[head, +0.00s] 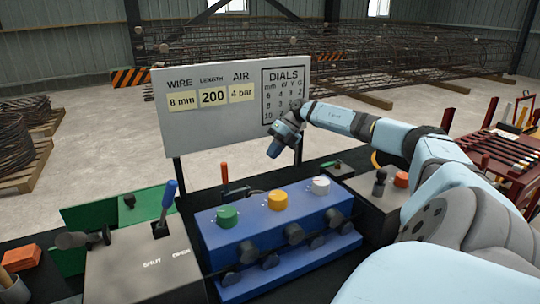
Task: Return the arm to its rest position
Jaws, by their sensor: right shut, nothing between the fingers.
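My right arm (400,140) comes in from the right and is bent, light blue with grey joints. It reaches up and across in front of the white sign board. My right gripper (274,152) is at its end, pointing down, small in the picture, shut and empty. It hangs in the air above and behind the blue dial box (240,240), apart from the dials. My left gripper is not in view.
The board (210,125) reads 8 mm, 200, 4 bar. The box carries green (227,216), yellow (277,200) and white (320,185) dials. A blue-handled lever (168,195) stands left on a grey box.

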